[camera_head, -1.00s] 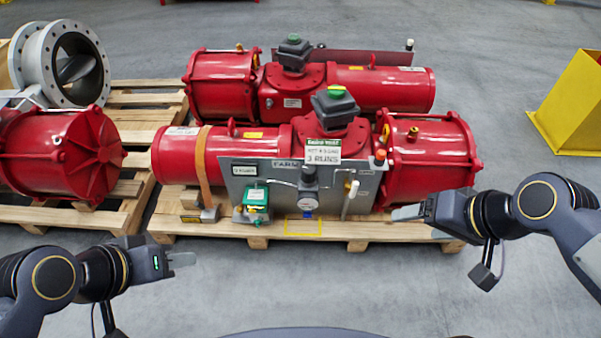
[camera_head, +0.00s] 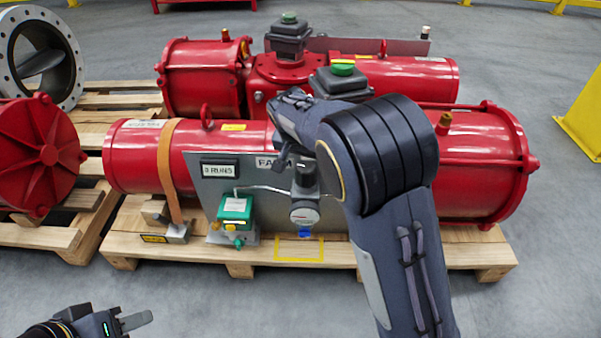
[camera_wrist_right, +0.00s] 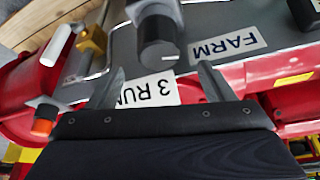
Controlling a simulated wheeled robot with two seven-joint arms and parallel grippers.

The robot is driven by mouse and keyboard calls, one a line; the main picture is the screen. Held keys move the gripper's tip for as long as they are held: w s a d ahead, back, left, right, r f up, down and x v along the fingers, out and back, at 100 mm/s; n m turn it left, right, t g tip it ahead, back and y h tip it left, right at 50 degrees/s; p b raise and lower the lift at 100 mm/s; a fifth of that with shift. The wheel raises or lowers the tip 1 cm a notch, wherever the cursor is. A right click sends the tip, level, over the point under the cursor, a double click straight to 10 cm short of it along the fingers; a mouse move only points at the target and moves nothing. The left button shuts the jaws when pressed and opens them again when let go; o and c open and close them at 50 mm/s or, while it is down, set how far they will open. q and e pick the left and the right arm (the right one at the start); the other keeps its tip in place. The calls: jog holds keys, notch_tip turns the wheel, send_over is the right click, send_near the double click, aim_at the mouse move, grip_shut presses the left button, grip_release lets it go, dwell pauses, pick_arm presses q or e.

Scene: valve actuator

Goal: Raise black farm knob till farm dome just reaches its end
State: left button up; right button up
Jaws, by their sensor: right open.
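The black knob (camera_wrist_right: 158,42) stands by the FARM label (camera_wrist_right: 228,46) in the right wrist view. A black box with a green cap (camera_head: 343,70) tops the front red actuator; whether this is the farm dome is unclear. My left gripper (camera_head: 138,320) is low at the left, away from the panel, its jaw gap unclear.
The grey panel (camera_head: 215,192) carries a gauge (camera_head: 304,215) and a green box (camera_head: 235,210). A 3 RUNS sign (camera_wrist_right: 150,90) lies close by my right fingers. A white handle (camera_wrist_right: 55,45) and an orange-red cap (camera_wrist_right: 42,126) are beside them.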

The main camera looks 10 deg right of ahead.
aim_at(306, 167)
jog(key=b+x, duration=0.2)
jog(key=x, duration=0.4)
jog(key=shift+w+d+f+b, duration=0.1)
jog(key=shift+f+b, duration=0.2)
jog(key=shift+f, duration=0.1)
